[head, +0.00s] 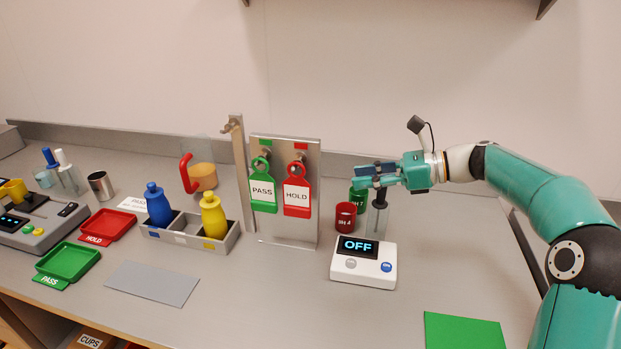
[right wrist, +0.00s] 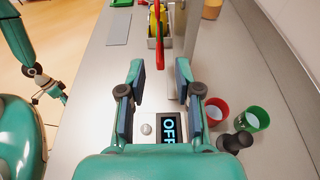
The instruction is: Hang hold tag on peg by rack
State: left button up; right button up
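The red HOLD tag (head: 297,193) hangs on the right peg of an upright metal board (head: 285,228), beside the green PASS tag (head: 263,190) on the left peg. In the right wrist view the red tag (right wrist: 159,45) shows edge-on, ahead of the fingers. My right gripper (head: 370,173) is to the right of the board, apart from the tags. Its two fingers (right wrist: 158,85) are spread and nothing is between them. My left gripper (right wrist: 52,92) shows small at the left of the right wrist view; its opening is unclear.
The meter reading OFF (head: 363,264) stands below my right gripper, with a red cup (head: 345,217) close by. A metal post (head: 238,165) stands just left of the board. A rack (head: 218,245) holds a blue bottle (head: 158,205) and a yellow bottle (head: 213,216).

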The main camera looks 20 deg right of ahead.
aim_at(296, 181)
jog(key=p+x, duration=0.1)
jog(key=x, duration=1.4)
jog(key=shift+a+p, duration=0.15)
jog(key=shift+p, duration=0.25)
grip_shut()
jog(key=shift+r, duration=0.1)
jog(key=shift+r+p, duration=0.55)
jog(key=shift+p, duration=0.25)
